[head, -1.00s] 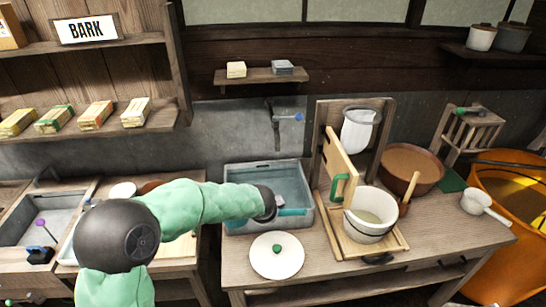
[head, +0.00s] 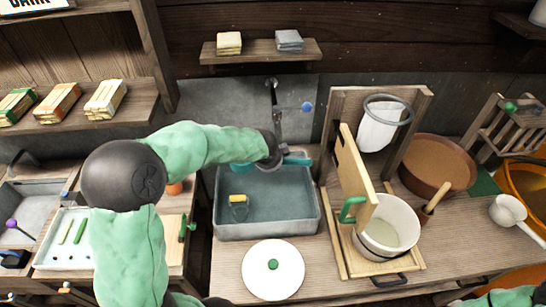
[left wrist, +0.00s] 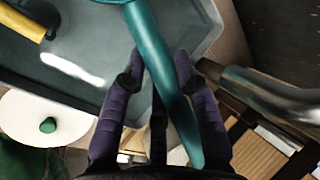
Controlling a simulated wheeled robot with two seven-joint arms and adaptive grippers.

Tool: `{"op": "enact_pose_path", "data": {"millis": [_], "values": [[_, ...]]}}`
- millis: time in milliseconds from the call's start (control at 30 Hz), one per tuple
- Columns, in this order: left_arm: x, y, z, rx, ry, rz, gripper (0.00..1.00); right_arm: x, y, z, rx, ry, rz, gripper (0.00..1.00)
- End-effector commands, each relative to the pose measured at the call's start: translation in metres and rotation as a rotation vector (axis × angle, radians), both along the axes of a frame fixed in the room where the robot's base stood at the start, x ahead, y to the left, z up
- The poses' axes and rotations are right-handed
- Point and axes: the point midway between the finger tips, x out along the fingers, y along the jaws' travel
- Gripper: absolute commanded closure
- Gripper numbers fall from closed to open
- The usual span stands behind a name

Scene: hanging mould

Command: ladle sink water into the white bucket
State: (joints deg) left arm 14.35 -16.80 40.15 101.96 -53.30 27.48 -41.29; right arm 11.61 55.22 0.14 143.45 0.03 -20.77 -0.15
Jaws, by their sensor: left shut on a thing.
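The grey sink (head: 222,228) on the bench holds dull blue-green water (head: 270,200). My left gripper (head: 277,160) is at the sink's back edge, near the tap. In the left wrist view its dark fingers (left wrist: 160,85) are shut around a teal handle (left wrist: 150,45), probably the ladle's. The white bucket (head: 398,212) stands to the right of the sink on a wooden tray, with pale content inside. My right gripper is not seen.
A yellow-handled tool (head: 238,200) lies in the sink. The tap (head: 278,120) rises behind it. A white lid (head: 272,270) lies in front. A wooden board with a green handle (head: 352,208) stands between sink and bucket. A white bag (head: 378,130) hangs behind the bucket.

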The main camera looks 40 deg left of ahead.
Motion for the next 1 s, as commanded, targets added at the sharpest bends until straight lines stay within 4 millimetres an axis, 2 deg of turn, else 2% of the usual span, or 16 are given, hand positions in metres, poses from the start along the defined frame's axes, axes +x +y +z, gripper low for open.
{"op": "enact_pose_path", "data": {"millis": [267, 1000], "values": [[0.000, 0.000, -0.021, 0.000, -0.001, 0.000, 1.00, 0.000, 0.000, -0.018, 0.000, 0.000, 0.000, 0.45], [0.000, 0.000, -0.097, -0.001, 0.000, -0.001, 1.00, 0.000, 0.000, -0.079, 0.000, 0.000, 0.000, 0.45]]}}
